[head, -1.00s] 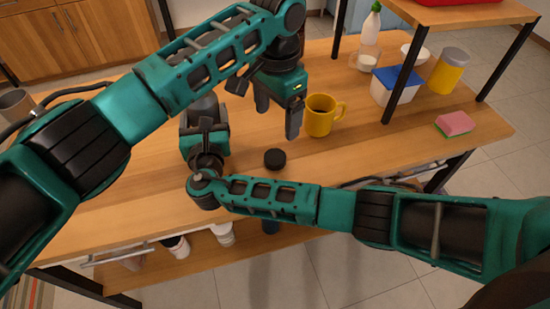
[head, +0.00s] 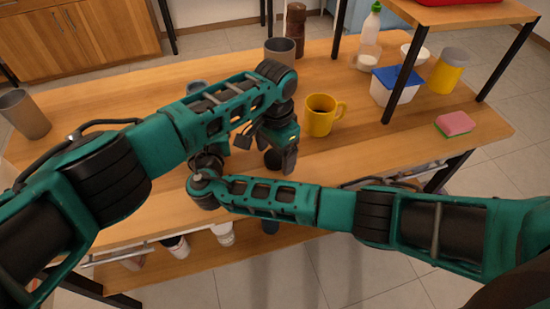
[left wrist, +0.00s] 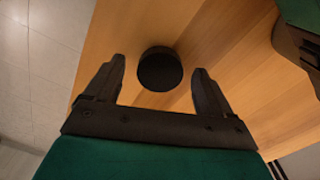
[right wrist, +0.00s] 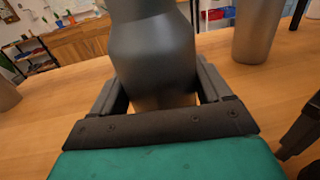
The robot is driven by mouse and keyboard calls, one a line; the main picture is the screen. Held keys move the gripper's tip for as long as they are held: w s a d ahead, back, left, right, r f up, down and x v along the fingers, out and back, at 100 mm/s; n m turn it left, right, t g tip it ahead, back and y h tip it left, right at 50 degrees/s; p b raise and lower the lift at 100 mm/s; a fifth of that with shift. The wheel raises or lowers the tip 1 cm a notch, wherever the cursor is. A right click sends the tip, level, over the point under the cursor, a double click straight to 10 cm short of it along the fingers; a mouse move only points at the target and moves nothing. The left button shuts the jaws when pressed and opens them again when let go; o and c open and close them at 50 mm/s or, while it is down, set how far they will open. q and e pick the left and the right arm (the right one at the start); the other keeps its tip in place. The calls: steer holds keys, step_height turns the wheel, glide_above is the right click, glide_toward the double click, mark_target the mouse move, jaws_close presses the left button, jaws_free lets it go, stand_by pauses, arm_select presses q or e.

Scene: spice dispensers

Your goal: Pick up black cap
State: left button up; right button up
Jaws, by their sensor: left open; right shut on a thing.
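The black cap (left wrist: 160,69) lies on the wooden table, just beyond and between the fingertips of my open left gripper (left wrist: 158,85) in the left wrist view. In the head view the cap (head: 272,159) shows only partly, beside the left gripper's finger. The left gripper (head: 276,158) points down over the cap, with nothing between its fingers. My right gripper (right wrist: 155,90) is shut on a dark grey dispenser (right wrist: 152,50), upright in the right wrist view. In the head view, my left arm mostly hides that dispenser and the right gripper.
A yellow mug (head: 321,118) stands close right of the left gripper. Grey cups (head: 280,48) (head: 24,114) and a brown mill (head: 295,30) stand farther off. A blue-lidded tub (head: 393,88) and pink sponge (head: 455,124) are at the right.

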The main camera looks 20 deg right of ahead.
mark_target(272, 155)
arm_select(q)
steer(key=c, duration=1.1)
step_height(272, 155, up, 10)
steer(key=w+a+r+n, duration=0.1)
steer(key=w+a+r, duration=1)
steer(key=a+r, duration=0.2)
steer(key=shift+r+n, duration=0.3)
steer(key=shift+r, duration=0.6)
